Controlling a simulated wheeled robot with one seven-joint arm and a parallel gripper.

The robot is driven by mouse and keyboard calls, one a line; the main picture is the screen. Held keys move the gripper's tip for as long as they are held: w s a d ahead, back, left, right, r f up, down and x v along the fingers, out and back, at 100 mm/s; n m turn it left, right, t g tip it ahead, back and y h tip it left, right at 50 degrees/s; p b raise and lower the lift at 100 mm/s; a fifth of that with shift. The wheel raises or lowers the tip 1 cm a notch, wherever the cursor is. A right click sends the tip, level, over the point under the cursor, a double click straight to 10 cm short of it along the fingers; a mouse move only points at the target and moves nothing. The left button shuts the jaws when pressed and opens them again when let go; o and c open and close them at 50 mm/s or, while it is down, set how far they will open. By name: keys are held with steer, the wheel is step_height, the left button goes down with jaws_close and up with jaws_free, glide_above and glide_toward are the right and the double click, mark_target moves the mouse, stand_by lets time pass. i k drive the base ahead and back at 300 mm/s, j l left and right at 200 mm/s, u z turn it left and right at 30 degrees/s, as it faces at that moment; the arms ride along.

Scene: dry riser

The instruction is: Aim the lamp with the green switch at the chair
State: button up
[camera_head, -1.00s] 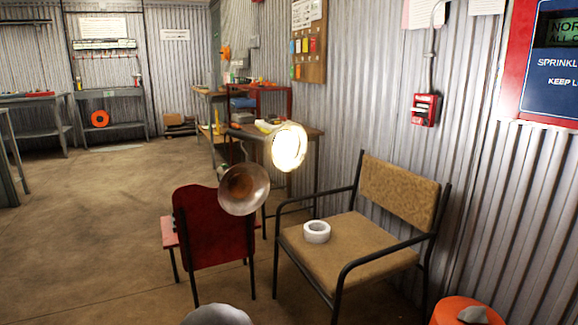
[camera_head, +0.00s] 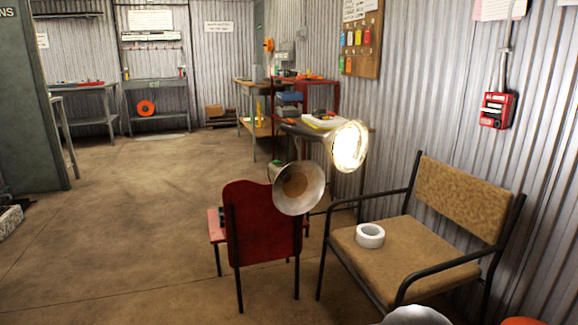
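A lamp with a round metal shade (camera_head: 299,188) stands at the red chair; its bowl faces towards me and looks unlit. A small green spot (camera_head: 274,168) shows behind its rim, too small to tell if it is a switch. A second lamp (camera_head: 350,146) is lit, its bright face turned towards me and slightly right. No switch shows on it. A tan armchair (camera_head: 405,252) stands at the right wall, and a red chair (camera_head: 262,230) stands left of it with its back to me. My gripper is not in view.
A white tape roll (camera_head: 370,236) lies on the armchair seat. A pale rounded shape (camera_head: 415,316), which I cannot identify, and an orange object (camera_head: 522,321) cut the bottom edge. A workbench (camera_head: 330,128) stands behind the lamps.

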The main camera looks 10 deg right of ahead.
mark_target(298, 187)
steer(key=i+j+z, duration=0.2)
steer(key=i+j, duration=0.15)
steer(key=i+j+z, duration=0.15)
steer(key=i+j, duration=0.25)
steer(key=i+j+z, duration=0.2)
steer(key=i+j, duration=0.15)
steer(key=i+j+z, duration=0.15)
steer(key=i+j, duration=0.15)
steer(key=j, duration=0.25)
steer(key=i+j+z, duration=0.2)
steer(key=j, duration=0.35)
steer(key=i, duration=0.1)
